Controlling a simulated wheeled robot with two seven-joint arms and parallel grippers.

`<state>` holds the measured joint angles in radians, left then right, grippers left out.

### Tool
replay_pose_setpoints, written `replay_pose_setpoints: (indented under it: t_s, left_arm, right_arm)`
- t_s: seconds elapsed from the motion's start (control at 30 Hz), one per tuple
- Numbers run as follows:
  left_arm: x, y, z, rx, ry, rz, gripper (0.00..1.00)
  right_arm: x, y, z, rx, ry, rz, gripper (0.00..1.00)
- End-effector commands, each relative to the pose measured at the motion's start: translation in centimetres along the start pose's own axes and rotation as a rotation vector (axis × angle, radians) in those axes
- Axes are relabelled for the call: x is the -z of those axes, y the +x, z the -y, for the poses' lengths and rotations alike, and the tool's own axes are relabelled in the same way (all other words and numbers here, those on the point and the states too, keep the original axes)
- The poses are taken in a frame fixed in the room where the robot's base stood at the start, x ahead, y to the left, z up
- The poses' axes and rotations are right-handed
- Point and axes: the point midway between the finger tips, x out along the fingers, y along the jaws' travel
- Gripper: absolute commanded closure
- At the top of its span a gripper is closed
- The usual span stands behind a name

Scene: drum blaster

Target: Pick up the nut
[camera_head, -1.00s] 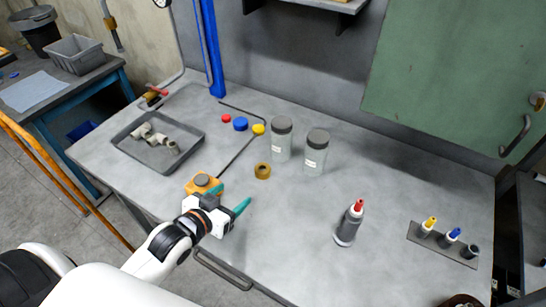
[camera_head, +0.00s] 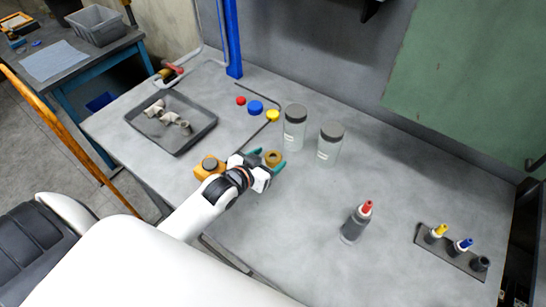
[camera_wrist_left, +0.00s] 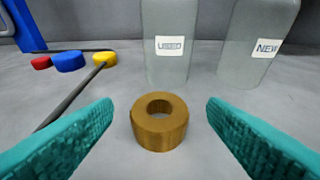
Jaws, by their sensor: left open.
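The nut is a brass-coloured ring (camera_head: 273,157) lying flat on the grey table. In the left wrist view the nut (camera_wrist_left: 159,122) sits centred between the two teal fingers, with a gap on each side. My left gripper (camera_head: 269,161) is open around the nut, low near the table, and nothing is held. My right gripper is not in view.
Two lidded jars, labelled USED (camera_wrist_left: 168,45) and NEW (camera_wrist_left: 255,42), stand just behind the nut. An orange block with a dark knob (camera_head: 209,166) is left of my gripper. Caps (camera_head: 256,107), a grey tray (camera_head: 172,123) and a red-tipped bottle (camera_head: 357,221) are farther off.

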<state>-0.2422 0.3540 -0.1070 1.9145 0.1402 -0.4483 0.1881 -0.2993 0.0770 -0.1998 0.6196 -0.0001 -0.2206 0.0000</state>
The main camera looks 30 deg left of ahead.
Motion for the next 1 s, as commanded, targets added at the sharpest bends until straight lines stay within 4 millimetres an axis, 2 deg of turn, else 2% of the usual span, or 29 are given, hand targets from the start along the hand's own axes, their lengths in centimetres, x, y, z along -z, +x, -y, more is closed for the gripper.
replay_pose_setpoints:
  t_s: [0.1,0.2,0.47,0.77,1.0]
  left_arm:
    - [0.0,1.9,-0.1,0.000,0.000,0.001,0.33]
    - [0.1,2.8,0.0,0.000,0.000,0.001,0.33]
    - [0.1,3.0,0.0,0.001,0.000,0.000,0.33]
    - [0.1,3.0,0.0,0.001,0.000,0.000,0.81]
    - [0.0,3.0,0.0,0.000,0.000,0.001,0.81]
  right_arm:
    - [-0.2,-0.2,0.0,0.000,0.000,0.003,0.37]
    - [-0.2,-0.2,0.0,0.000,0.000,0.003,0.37]
    - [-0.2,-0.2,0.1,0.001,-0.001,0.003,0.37]
    - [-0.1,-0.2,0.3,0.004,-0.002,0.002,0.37]
    - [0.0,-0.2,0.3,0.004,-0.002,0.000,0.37]
